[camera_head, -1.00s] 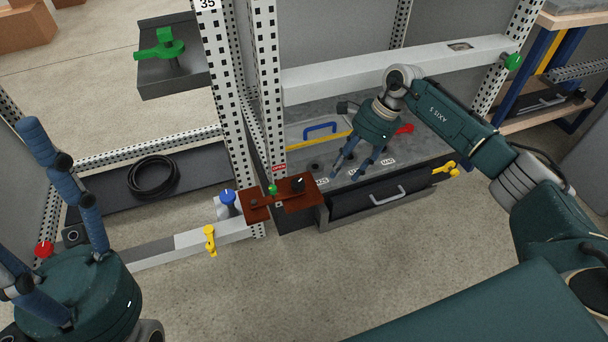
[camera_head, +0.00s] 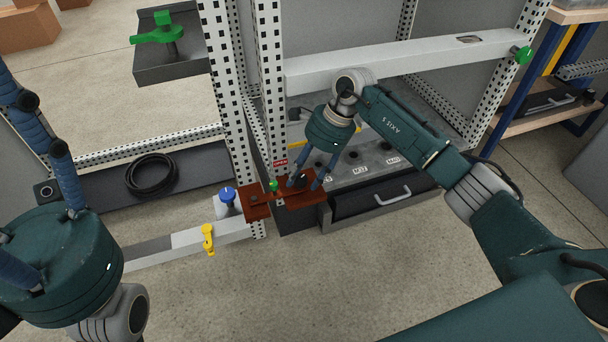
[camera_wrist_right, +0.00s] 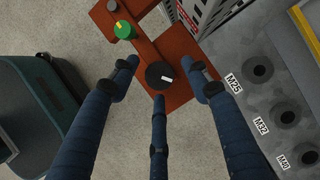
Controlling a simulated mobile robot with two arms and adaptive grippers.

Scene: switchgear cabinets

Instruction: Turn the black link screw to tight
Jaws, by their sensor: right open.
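The black link screw (camera_wrist_right: 160,76) is a round knob with a white mark on a red-brown plate (camera_wrist_right: 178,45). In the head view the plate (camera_head: 257,207) sits at the cabinet post, and the knob is largely hidden by my fingers. My right gripper (camera_head: 305,185) is open, pointing down over the right part of the plate. In the wrist view its three fingers (camera_wrist_right: 162,75) are spread around the black screw, with gaps between them and the knob. My left gripper (camera_head: 40,215) is at the lower left, its fingers spread and empty, away from the plate.
A green knob (camera_wrist_right: 124,30) stands on the same plate near the black screw. A grey panel with holes labelled M25, M32 and M40 (camera_wrist_right: 283,117) lies to the right. A blue knob (camera_head: 227,194) and yellow handle (camera_head: 208,239) are to the left. A perforated post (camera_head: 270,90) rises behind.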

